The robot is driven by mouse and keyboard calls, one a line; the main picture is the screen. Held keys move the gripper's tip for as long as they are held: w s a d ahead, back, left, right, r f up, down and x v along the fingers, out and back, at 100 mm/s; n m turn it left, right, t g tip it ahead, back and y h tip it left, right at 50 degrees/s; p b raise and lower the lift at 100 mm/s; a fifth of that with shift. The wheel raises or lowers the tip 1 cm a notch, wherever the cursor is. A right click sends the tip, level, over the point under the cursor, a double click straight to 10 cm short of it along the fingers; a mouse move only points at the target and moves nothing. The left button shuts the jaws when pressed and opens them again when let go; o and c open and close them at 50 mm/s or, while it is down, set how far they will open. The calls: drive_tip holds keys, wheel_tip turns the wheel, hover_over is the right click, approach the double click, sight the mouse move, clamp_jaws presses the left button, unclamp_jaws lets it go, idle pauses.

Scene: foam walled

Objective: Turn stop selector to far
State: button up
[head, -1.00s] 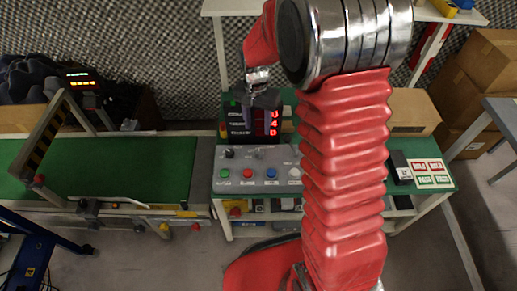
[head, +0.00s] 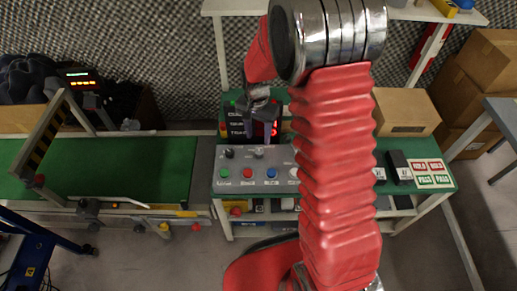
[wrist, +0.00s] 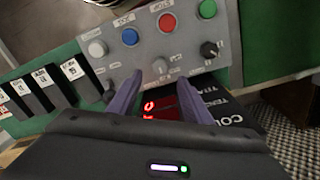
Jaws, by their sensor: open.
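The grey control panel (head: 236,180) stands on the green bench, with small knobs along its far side and coloured buttons along its near side. In the wrist view the knobs are a black one (wrist: 209,49), a silver middle one (wrist: 160,66) and one at the left (wrist: 108,88). Their labels are too small to read, so I cannot tell which is the stop selector. My gripper (head: 258,137) is open and empty, just beyond the middle knob (head: 259,153). In the wrist view my gripper (wrist: 160,80) has its two fingertips on either side of the silver knob; contact is not clear.
A display with red digits (head: 236,125) stands behind the panel, close to my fingers. White (wrist: 97,48), blue (wrist: 130,36), red (wrist: 167,22) and green (wrist: 207,9) buttons line the panel. Dark blocks (head: 398,167) and a label card (head: 428,173) lie at the right.

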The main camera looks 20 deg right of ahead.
sight(259, 151)
wheel_tip(259, 151, down, 8)
drive_tip(key=shift+d+f, duration=0.1)
drive_tip(key=shift+f, duration=0.15)
drive_tip(key=shift+c, duration=0.3)
drive_tip(key=c, duration=1)
